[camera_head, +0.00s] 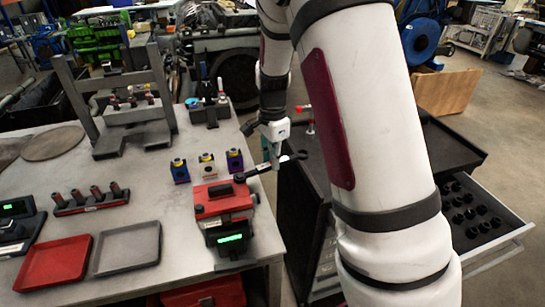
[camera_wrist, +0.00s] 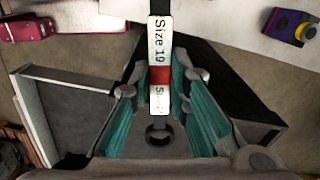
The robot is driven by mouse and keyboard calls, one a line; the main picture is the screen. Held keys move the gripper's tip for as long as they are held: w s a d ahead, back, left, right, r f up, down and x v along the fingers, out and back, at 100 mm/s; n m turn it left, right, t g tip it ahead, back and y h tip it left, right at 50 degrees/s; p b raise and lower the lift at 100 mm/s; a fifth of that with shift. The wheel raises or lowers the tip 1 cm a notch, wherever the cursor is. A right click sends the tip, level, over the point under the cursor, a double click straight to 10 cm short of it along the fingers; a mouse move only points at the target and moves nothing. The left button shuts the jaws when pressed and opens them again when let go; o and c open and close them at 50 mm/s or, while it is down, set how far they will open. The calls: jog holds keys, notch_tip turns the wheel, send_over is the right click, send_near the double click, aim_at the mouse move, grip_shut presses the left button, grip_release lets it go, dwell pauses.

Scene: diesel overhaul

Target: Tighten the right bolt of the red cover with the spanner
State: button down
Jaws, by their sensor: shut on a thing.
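My gripper (camera_head: 275,160) is at the right edge of the bench, near the red unit. In the wrist view its teal fingers (camera_wrist: 165,100) are shut on the spanner (camera_wrist: 160,45). The spanner is dark, with a "Size 19" label, a red band and a ring end (camera_wrist: 159,134) between the fingers. Its far end runs out of the top of that view. In the head view the spanner (camera_head: 254,170) points left over the bench. The red unit (camera_head: 222,202) has a black handle and a green display. I cannot make out a red cover's right bolt.
Small blocks in blue (camera_head: 180,172), white (camera_head: 207,167) and purple (camera_head: 234,160) stand behind the red unit. A red tray (camera_head: 54,263) and a grey tray (camera_head: 127,249) lie front left. A dark cart (camera_head: 440,145) with an open drawer (camera_head: 480,222) stands right of the bench.

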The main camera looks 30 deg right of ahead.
jog(key=s+m+p, duration=0.2)
jog(key=s+m, duration=0.1)
jog(key=shift+a, duration=0.15)
jog(key=s+m, duration=0.1)
jog(key=m, duration=0.1)
jog(key=s+a+m, duration=0.1)
jog(key=shift+s+a+m+p, duration=0.1)
jog(key=shift+s+m+p, duration=0.2)
jog(key=shift+m+p, duration=0.1)
